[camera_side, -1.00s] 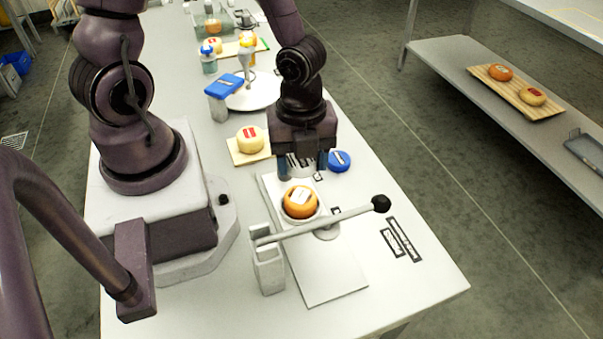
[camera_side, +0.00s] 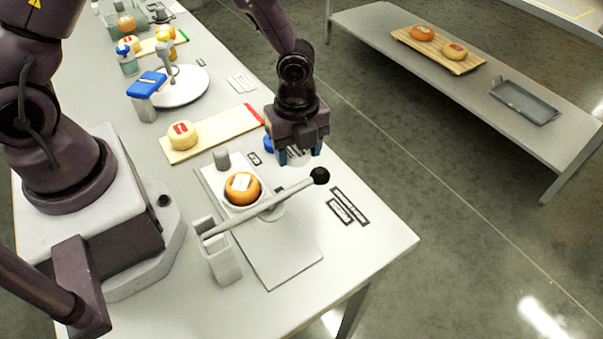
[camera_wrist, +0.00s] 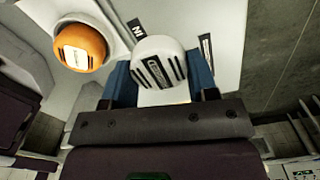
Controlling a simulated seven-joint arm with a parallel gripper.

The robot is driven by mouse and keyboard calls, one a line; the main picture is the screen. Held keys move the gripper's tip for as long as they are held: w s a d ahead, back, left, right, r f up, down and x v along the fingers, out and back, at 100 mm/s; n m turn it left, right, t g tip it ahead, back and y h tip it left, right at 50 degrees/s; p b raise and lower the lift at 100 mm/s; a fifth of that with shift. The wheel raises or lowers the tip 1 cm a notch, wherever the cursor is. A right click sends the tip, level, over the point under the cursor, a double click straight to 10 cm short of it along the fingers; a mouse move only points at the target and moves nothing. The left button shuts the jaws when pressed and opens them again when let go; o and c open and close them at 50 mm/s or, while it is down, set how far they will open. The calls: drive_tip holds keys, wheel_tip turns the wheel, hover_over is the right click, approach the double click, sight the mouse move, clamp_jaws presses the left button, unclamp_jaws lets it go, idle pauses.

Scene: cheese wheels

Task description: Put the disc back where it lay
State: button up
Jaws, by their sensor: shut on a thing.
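My gripper (camera_side: 298,158) is shut on a white disc (camera_wrist: 158,62) with dark stripes and a label. In the side view the disc shows only partly between the blue fingers, over the table's right side; I cannot tell whether it touches the table. To its left, an orange cheese wheel (camera_side: 242,188) with a white label sits in a white mould on the pale press board (camera_side: 285,262). The cheese also shows at upper left in the wrist view (camera_wrist: 80,47).
A lever with a black knob (camera_side: 319,176) crosses in front of the cheese from a grey post (camera_side: 218,255). A grey cylinder (camera_side: 221,158) stands behind the mould. A blue object (camera_side: 268,145) is partly hidden behind my gripper. Black-framed labels (camera_side: 340,210) mark the right tabletop.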

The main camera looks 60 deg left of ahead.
sight(303, 178)
drive_tip(key=shift+w+a, duration=0.55)
drive_tip(key=shift+w, duration=0.25)
drive_tip(key=shift+w+f, duration=0.2)
drive_tip(key=shift+f, duration=0.1)
wheel_tip(303, 178, down, 7)
drive_tip(key=shift+f, duration=0.15)
drive_tip(key=o, duration=1)
drive_tip(key=shift+f, duration=0.15)
